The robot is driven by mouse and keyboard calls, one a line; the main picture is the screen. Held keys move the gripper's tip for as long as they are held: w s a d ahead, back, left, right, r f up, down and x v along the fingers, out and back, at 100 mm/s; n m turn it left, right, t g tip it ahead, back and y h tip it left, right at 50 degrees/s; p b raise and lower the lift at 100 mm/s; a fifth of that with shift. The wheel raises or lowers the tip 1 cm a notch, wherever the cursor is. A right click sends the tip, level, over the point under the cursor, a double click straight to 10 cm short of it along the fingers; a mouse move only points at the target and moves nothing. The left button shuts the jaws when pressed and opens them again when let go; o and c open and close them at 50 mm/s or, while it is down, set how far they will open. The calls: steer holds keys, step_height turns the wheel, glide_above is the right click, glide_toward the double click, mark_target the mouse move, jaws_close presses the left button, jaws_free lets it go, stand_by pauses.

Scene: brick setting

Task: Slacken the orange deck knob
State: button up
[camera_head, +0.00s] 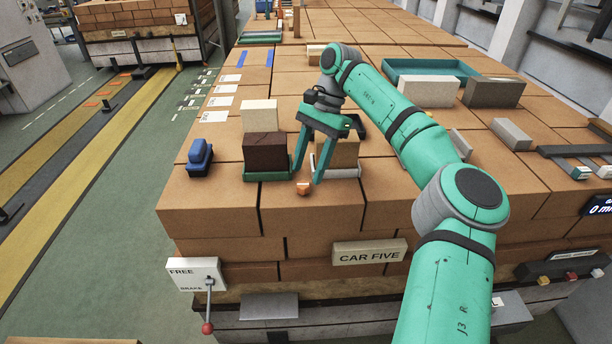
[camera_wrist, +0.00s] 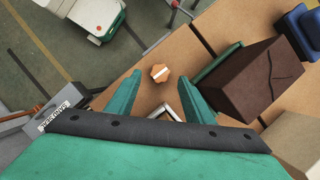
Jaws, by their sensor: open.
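The orange deck knob (camera_head: 303,188) is a small orange piece low on the brick deck, near its front edge. In the wrist view the knob (camera_wrist: 160,73) shows from above as a lobed disc with a pale line across it. My gripper (camera_head: 308,182) is open, its two green fingers pointing down. In the head view the fingertips are close by the knob. In the wrist view the knob lies ahead of and between the fingertips, with a gap on both sides. I cannot tell the height of the fingertips above the deck.
A dark brown cracked brick (camera_head: 265,148) stands in a green holder just left of my gripper, with a blue object (camera_head: 200,155) further left. A tan brick (camera_head: 343,152) in a white holder is behind my gripper. A brake lever (camera_head: 208,300) hangs at the front.

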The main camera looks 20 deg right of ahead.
steer(key=v, duration=0.7)
steer(key=shift+d+r, duration=0.1)
steer(key=shift+r, duration=0.05)
